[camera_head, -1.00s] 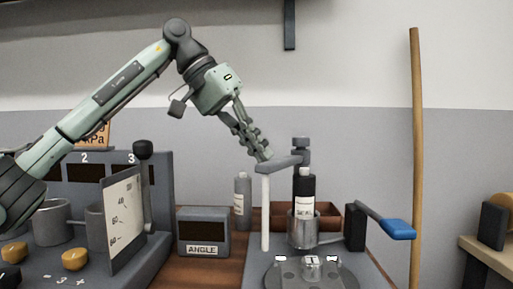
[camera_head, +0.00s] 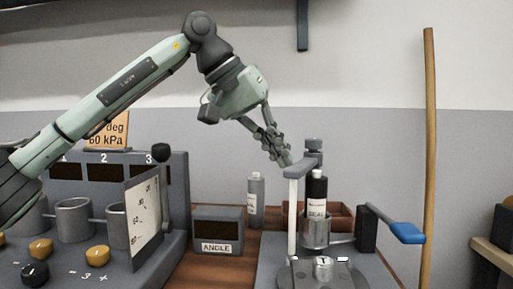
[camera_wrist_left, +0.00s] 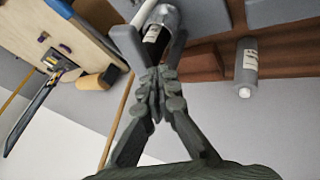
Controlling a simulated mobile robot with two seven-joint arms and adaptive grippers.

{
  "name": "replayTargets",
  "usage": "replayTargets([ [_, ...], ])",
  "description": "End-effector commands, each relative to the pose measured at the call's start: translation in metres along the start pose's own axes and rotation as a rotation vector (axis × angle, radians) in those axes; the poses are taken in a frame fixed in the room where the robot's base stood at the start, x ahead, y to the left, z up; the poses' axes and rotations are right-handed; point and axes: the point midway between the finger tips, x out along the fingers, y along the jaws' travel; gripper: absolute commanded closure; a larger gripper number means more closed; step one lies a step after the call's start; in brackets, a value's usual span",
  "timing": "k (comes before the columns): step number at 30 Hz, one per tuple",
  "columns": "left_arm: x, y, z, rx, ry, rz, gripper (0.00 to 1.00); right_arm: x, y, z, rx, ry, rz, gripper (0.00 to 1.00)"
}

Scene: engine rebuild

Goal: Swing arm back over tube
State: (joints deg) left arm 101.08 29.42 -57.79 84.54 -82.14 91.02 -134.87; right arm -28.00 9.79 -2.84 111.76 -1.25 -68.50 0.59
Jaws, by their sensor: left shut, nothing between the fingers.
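The grey swing arm (camera_head: 299,171) sits at the top of the upright white post (camera_head: 293,215) and reaches right, behind or over the cap of a dark labelled bottle (camera_head: 316,192). A grey knob (camera_head: 313,145) stands at its right end. The bottle stands in a metal cup (camera_head: 316,232); I cannot tell which part is the tube. My left gripper (camera_head: 288,161) is shut and empty, pointing down, its tips at or just above the arm's left end; contact is unclear. In the left wrist view its fingers (camera_wrist_left: 157,85) meet below the metal cup (camera_wrist_left: 160,20). My right gripper is not in view.
A grey bottle (camera_head: 256,195) and a reddish-brown bin (camera_head: 340,213) stand behind. The ANGLE display (camera_head: 218,230) is left of the post, with a control panel (camera_head: 72,172) further left. A blue-handled lever (camera_head: 406,232) and a wooden pole (camera_head: 429,150) are to the right.

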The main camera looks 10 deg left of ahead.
Motion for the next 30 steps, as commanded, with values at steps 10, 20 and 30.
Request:
replayTargets([
  [10,0.011,0.029,0.006,-0.074,0.043,-0.043,1.00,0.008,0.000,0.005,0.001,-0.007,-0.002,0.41],
  [20,0.015,0.038,0.008,-0.078,0.041,-0.042,1.00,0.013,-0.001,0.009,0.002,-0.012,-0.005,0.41],
  [30,0.016,0.038,0.009,-0.078,0.041,-0.042,1.00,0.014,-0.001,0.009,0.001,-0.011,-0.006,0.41],
])
